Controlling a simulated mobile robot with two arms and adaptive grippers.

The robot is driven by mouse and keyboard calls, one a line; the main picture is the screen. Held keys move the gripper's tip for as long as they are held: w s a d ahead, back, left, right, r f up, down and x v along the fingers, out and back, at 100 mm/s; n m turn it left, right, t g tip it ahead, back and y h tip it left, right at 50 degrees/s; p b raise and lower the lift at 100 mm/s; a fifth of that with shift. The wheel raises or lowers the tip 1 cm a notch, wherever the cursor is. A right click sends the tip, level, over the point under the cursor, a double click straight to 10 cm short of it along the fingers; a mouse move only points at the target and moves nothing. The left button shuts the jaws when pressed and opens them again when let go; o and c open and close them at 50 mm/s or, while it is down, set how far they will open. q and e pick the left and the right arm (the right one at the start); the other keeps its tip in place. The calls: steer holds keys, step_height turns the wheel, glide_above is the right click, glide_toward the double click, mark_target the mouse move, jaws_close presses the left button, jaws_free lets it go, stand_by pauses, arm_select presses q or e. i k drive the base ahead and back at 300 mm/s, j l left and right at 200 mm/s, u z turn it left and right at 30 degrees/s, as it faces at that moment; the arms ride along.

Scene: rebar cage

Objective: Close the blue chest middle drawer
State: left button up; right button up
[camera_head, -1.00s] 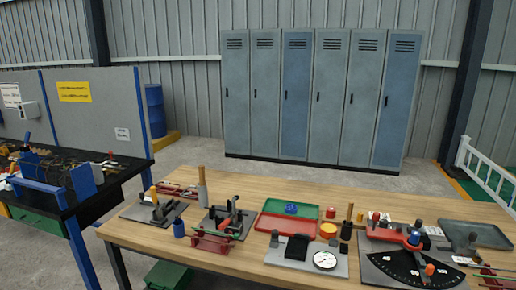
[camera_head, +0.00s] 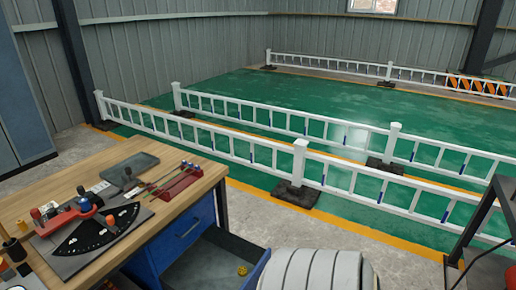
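The blue chest (camera_head: 183,232) stands under the right end of the wooden workbench. Its top drawer front, with a handle, looks shut. Below it a drawer (camera_head: 215,262) is pulled out to the right; its grey inside and blue front edge (camera_head: 259,268) show. A small yellow item (camera_head: 242,270) shows inside it. This looks like the middle drawer, but the lower part of the chest is cut off by the picture edge.
The workbench (camera_head: 150,175) at left carries a black dial plate (camera_head: 95,232), a red rack (camera_head: 180,184) and a grey tray (camera_head: 130,168). A dark metal frame (camera_head: 482,240) is at right. White fences (camera_head: 300,160) stand behind.

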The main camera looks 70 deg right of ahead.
mark_target(212, 262)
steer(key=z, duration=2.15)
